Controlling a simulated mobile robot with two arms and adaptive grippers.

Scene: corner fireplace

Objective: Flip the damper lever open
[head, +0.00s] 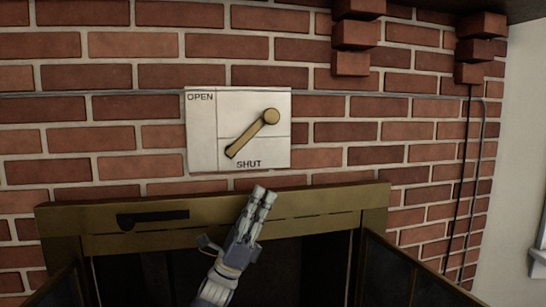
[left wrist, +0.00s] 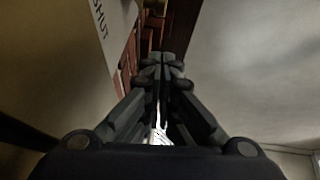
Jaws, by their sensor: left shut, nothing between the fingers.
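The brass damper lever (head: 252,133) is on a white plate (head: 205,150) on the brick wall in the head view. Its round knob is at the upper right and its arm slants down left, with the tip just above the word SHUT. The word OPEN is at the plate's upper left corner. My left gripper (head: 262,193) is below the plate, in front of the brass fireplace frame, pointing up. Its fingers are shut and empty, apart from the lever. In the left wrist view the closed fingers (left wrist: 164,62) show, with part of the plate (left wrist: 100,30) at upper left.
The brass fireplace frame (head: 330,203) runs below the plate, with a dark slotted handle (head: 155,217) at left. Dark doors (head: 395,275) stand at the lower sides. Brick corbels (head: 357,35) jut out at the upper right. A thin conduit (head: 90,95) runs along the wall.

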